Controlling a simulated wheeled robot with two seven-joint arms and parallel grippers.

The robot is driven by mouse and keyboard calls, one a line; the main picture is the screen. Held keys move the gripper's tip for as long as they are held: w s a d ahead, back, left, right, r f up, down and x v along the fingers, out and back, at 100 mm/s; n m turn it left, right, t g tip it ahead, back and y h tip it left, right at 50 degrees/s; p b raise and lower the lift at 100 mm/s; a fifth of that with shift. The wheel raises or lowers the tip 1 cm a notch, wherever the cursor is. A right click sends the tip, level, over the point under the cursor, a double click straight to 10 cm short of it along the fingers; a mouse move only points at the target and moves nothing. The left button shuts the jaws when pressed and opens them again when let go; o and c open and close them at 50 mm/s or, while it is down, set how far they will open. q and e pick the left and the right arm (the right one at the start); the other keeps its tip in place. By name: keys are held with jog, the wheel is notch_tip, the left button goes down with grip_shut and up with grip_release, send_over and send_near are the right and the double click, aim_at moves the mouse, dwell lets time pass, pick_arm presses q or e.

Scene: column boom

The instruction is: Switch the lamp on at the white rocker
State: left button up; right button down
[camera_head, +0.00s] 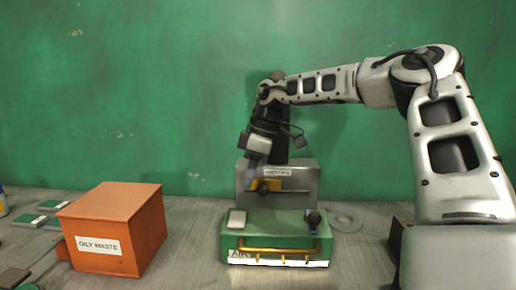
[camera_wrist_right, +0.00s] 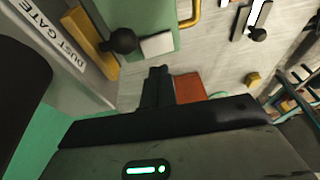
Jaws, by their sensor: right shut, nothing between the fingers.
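The white rocker (camera_head: 237,219) is a small pale block on the left of the green box's top (camera_head: 275,220). It also shows in the wrist view as a white block (camera_wrist_right: 157,44) on the green surface. I cannot tell which way it is tipped. My right gripper (camera_head: 249,181) points down above and behind the rocker, in front of the grey box. Its dark fingers (camera_wrist_right: 160,72) are shut, empty and apart from the rocker. No lamp can be made out. My left gripper is out of view.
The grey dust gate box (camera_head: 303,183) stands behind, with a yellow slide (camera_head: 272,185) and black knob (camera_head: 262,188). The green box has a brass rail (camera_head: 275,250) and a dark knob (camera_head: 313,218). An orange oily waste bin (camera_head: 120,215) stands left.

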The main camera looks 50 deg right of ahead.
jog(key=v, duration=0.8)
dwell(0.4)
